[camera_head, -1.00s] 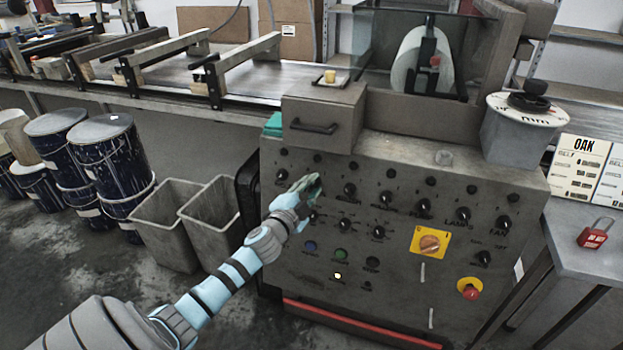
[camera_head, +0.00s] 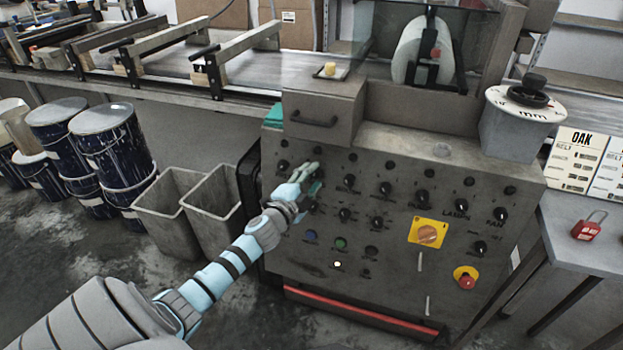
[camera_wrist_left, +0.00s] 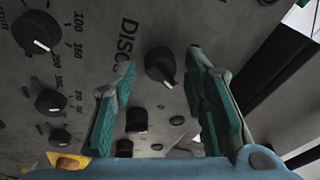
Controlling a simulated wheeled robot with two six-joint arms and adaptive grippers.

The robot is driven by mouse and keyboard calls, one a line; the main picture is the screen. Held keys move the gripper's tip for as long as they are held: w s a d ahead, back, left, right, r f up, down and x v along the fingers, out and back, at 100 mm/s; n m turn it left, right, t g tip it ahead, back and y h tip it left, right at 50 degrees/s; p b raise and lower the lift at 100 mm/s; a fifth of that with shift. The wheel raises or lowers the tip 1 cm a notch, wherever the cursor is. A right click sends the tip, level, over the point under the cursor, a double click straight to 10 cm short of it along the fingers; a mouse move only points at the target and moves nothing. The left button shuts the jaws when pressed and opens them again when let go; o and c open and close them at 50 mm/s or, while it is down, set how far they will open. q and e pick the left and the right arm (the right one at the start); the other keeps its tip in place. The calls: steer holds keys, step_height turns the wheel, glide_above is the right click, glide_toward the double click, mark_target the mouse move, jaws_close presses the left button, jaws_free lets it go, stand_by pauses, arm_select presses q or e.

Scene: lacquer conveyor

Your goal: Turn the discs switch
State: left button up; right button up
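The discs switch (camera_wrist_left: 160,65) is a round black knob with a white pointer mark, beside the printed word DISCS on the grey panel in the left wrist view. My left gripper (camera_wrist_left: 165,80) is open and empty, with its green-padded fingers on either side of the knob. Whether a finger touches the knob cannot be told. In the head view my left gripper (camera_head: 314,176) is at the upper left of the control panel (camera_head: 400,255) and covers part of it. My right gripper is not in view.
Other black knobs (camera_wrist_left: 37,32) sit close by in the left wrist view. A yellow-plated orange rotary switch (camera_head: 428,233) and a red stop button (camera_head: 466,279) are lower right on the panel. Grey bins (camera_head: 172,212) and dark drums (camera_head: 112,150) stand to the left.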

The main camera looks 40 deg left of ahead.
arm_select(q)
steer(key=f+v, duration=0.1)
steer(key=v, duration=1.1)
steer(key=shift+r, duration=0.45)
